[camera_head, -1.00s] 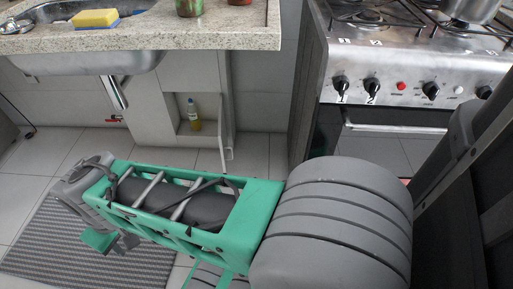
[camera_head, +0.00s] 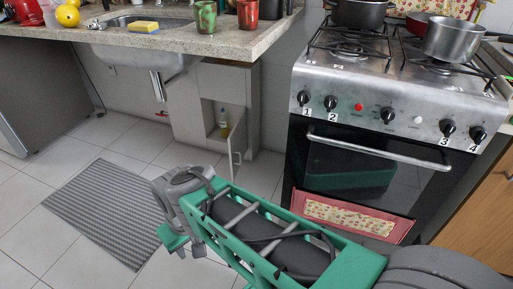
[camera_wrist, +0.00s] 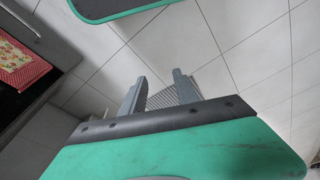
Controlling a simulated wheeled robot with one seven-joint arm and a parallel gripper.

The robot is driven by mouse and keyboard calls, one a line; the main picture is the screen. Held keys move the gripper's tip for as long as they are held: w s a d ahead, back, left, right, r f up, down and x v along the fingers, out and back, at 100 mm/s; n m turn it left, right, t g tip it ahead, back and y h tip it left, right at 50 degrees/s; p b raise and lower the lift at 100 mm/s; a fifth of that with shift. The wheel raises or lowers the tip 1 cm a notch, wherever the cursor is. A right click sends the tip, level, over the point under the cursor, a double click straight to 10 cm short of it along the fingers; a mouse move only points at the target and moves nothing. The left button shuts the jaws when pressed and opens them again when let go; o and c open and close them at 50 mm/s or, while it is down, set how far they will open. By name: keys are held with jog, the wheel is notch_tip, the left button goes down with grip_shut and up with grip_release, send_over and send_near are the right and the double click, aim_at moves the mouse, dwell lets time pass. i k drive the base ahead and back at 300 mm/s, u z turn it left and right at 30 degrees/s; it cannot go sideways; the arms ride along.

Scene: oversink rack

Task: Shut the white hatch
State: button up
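The white hatch (camera_head: 237,152) is a pale door on the low cabinet under the sink counter. It stands open and shows nearly edge-on in the head view, at the right side of the cabinet opening. My gripper (camera_head: 184,246) is in front of the cabinet, apart from the hatch, over the tiled floor. In the wrist view my gripper (camera_wrist: 160,88) shows two grey fingers set apart with nothing between them. The hatch is not seen in the wrist view.
The stove (camera_head: 380,150) with a red patterned towel (camera_head: 350,216) stands right of the cabinet. The stone counter (camera_head: 225,42) overhangs the cabinet. A grey striped mat (camera_head: 105,210) lies on the floor at left. Tiled floor before the cabinet is clear.

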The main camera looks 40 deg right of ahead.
aim_at(237, 139)
jog(key=z, duration=1.6)
jog(key=k, duration=0.3)
jog(key=u, duration=1.4)
jog(key=i, duration=1.85)
jog(key=z, duration=0.8)
